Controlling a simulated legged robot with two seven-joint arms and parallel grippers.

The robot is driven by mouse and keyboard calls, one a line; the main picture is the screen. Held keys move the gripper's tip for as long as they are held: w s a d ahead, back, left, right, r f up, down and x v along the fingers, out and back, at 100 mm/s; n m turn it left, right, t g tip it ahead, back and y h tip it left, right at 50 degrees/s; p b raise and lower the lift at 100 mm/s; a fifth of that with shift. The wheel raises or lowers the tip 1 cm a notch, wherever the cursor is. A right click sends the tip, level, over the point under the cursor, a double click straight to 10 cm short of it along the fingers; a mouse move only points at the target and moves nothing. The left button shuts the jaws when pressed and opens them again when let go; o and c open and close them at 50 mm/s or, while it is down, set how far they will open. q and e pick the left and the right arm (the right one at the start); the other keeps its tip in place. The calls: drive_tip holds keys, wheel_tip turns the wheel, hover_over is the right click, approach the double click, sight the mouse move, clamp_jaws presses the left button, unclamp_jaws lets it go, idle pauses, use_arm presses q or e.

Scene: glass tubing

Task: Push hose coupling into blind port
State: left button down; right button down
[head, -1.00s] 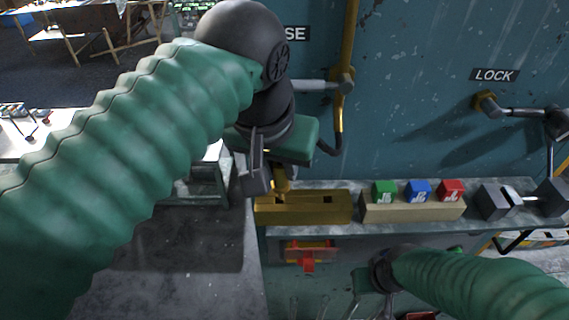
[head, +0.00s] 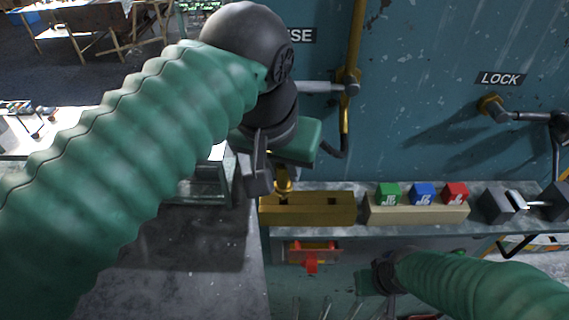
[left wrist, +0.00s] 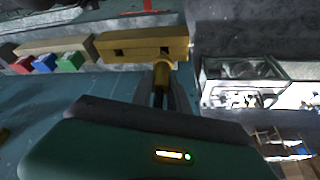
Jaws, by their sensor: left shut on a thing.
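The brass-coloured coupling (head: 284,182) is gripped by my left gripper (head: 270,185), just above the left end of a brass block (head: 335,215). In the left wrist view the coupling (left wrist: 163,68) shows between the fingers of my left gripper (left wrist: 164,88), with its far end close against the block (left wrist: 140,38). I cannot tell whether it is inside a port or only touching. Dark square openings show in the block. My right gripper (head: 372,283) is low, below the shelf; its fingers are mostly hidden.
A pale block with green (head: 388,194), blue (head: 423,194) and red (head: 456,193) cubes stands right of the brass block on the shelf. A grey clamp-like fixture (head: 500,205) is farther right. A red-handled part (head: 311,262) sits below. The teal wall with pipes rises behind.

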use_arm(q)
drive_tip(key=shift+f+b, duration=1.45)
drive_tip(key=shift+f, duration=0.25)
drive_tip(key=c, duration=1.2)
unclamp_jaws()
drive_tip(key=shift+r, duration=0.1)
drive_tip(key=v, duration=0.7)
drive_tip(key=shift+r, duration=0.3)
wheel_tip(320, 180, up, 8)
drive_tip(key=p, duration=0.1)
hover_over(284, 181)
drive_tip(key=s+a, duration=0.2)
drive_tip(key=s, duration=0.3)
drive_tip(key=shift+w+r, duration=0.15)
